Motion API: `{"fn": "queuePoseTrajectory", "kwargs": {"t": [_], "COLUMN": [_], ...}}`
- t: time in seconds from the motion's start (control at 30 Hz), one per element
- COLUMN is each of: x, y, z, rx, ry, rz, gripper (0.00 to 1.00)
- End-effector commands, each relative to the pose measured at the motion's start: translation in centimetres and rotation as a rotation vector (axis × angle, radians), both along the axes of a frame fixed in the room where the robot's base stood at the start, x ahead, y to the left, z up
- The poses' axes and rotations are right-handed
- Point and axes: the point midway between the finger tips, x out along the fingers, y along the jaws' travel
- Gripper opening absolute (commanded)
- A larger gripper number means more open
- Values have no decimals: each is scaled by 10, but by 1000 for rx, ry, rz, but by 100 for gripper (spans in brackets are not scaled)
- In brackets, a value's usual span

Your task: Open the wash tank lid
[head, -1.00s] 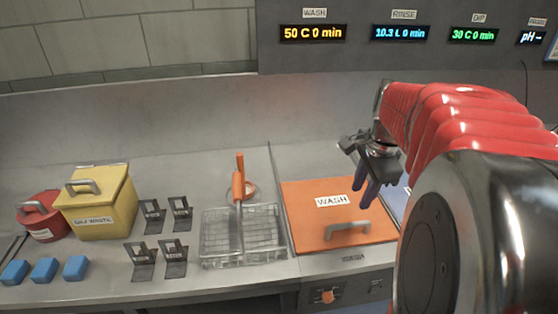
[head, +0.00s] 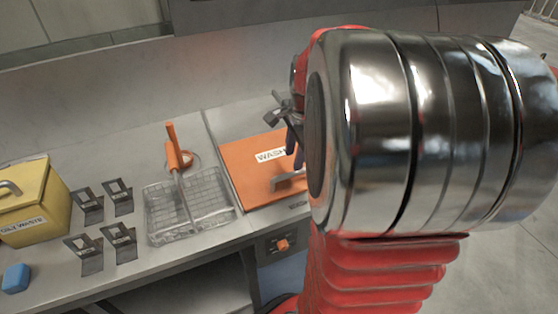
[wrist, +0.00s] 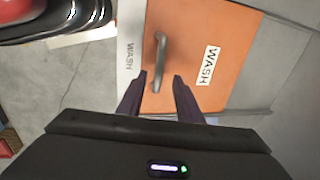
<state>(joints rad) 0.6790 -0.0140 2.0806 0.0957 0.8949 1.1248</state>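The orange wash tank lid (head: 245,172) lies flat and closed on the counter, with a white WASH label. Its grey bar handle (head: 287,183) is near the front edge, partly hidden by my arm. In the wrist view the lid (wrist: 190,35) fills the upper middle and the handle (wrist: 160,58) stands ahead of my gripper (wrist: 159,77). The two dark fingers are apart, and the handle's near end shows between their tips. I cannot tell whether they touch it. In the head view my gripper (head: 292,143) is mostly behind my arm, over the lid's right part.
A wire basket (head: 188,205) with an orange-gripped handle stands left of the lid. Several dark metal holders (head: 88,205), a yellow waste box (head: 30,200) and a blue block (head: 16,278) are farther left. An orange knob (head: 283,245) is on the counter's front panel.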

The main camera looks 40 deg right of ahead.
Motion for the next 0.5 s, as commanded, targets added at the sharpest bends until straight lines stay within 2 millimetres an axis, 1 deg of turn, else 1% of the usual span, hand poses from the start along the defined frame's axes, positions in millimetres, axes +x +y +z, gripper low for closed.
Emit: {"fn": "queuePoseTrajectory", "kwargs": {"t": [0.03,0.3,0.5], "x": [1,8,12], "y": [0,-2,-3], "z": [-9,-49,-67], "rx": [3,3,2], "ry": [3,3,2], "rz": [0,-1,-1], "gripper": [33,33,33]}}
